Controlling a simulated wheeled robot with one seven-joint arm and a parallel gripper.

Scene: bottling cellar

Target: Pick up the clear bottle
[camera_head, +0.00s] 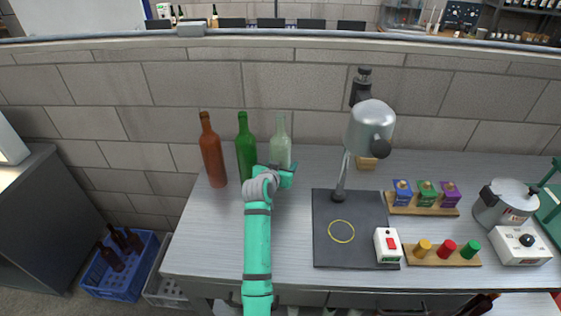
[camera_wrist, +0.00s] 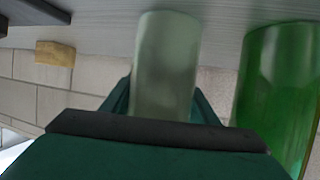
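The clear bottle (camera_head: 280,145) stands upright at the right end of a row of three bottles at the back of the table. Its lower part is hidden behind my gripper (camera_head: 281,176) in the head view. In the wrist view the clear bottle (camera_wrist: 165,65) is between the two fingers of my gripper (camera_wrist: 164,102), with one finger close along each side. I see no clear gap, but I cannot tell whether the fingers press on it. The green bottle (camera_head: 246,150) stands just left of it; it also shows in the wrist view (camera_wrist: 280,90).
A brown bottle (camera_head: 212,155) stands left of the green one. Wooden holders (camera_head: 420,210) with coloured pieces are further right. A stone wall (camera_head: 290,85) runs close behind the bottles.

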